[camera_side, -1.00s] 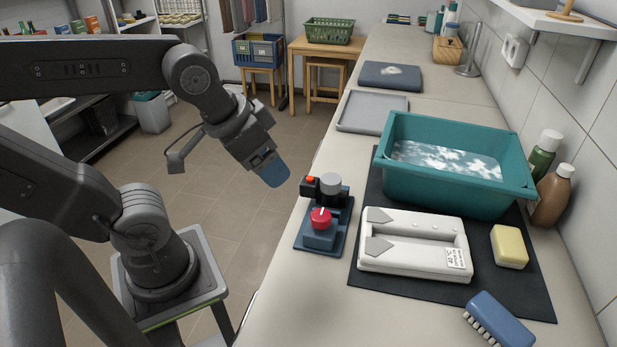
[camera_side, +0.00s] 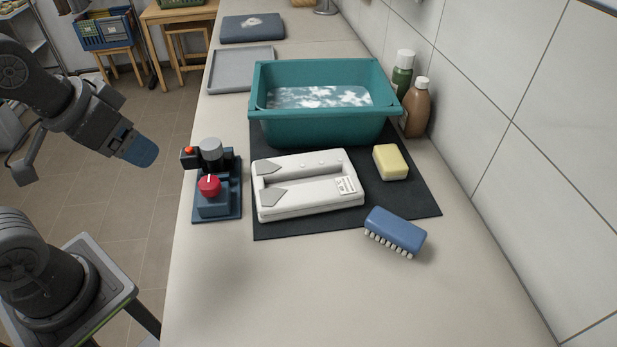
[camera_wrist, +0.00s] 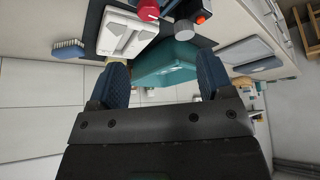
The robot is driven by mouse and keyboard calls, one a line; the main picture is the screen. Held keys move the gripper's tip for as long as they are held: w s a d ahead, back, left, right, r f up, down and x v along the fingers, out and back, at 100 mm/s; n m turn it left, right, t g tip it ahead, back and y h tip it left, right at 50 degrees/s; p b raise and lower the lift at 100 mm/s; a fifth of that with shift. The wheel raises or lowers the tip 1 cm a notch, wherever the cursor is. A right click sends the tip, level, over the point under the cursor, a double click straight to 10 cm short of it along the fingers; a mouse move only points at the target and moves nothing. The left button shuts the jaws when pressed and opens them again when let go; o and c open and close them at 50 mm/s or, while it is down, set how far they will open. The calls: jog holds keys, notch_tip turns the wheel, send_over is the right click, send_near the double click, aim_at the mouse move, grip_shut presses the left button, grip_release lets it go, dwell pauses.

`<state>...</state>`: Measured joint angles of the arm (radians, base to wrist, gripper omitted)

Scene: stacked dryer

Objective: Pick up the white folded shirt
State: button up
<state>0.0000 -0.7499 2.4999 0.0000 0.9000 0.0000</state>
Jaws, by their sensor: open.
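The white folded shirt (camera_side: 308,186) appears as a thick, flat, white block with two grey pointed flaps at its left end and a printed label at its right. It lies on a dark mat (camera_side: 300,227) on the counter. It also shows upside down in the wrist view (camera_wrist: 128,36). My gripper (camera_side: 141,150) hangs left of the counter edge, above the floor, well apart from the shirt. In the wrist view my gripper (camera_wrist: 162,62) has its two blue fingers spread with nothing held between them.
A control box (camera_side: 215,188) with a red knob stands between my gripper and the shirt. A teal basin (camera_side: 320,122) of sudsy water stands behind the shirt, yellow soap (camera_side: 391,162) and a blue brush (camera_side: 395,230) to its right. The front counter (camera_side: 300,290) is clear.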

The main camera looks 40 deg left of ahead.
jog(key=shift+o, duration=1.4)
jog(key=m+g, duration=0.4)
jog(key=m, duration=0.4)
send_over(310, 192)
jog(key=s, duration=0.1)
notch_tip(310, 192, down, 13)
jog(key=shift+s+a+r, duration=0.1)
jog(key=shift+r, duration=0.1)
jog(key=shift+w+f, duration=0.2)
jog(key=shift+f, duration=0.65)
jog(key=shift+w+f, duration=0.2)
jog(key=shift+f, duration=0.6)
jog(key=shift+w+f, duration=0.2)
jog(key=shift+f, duration=0.65)
jog(key=shift+f, duration=0.25)
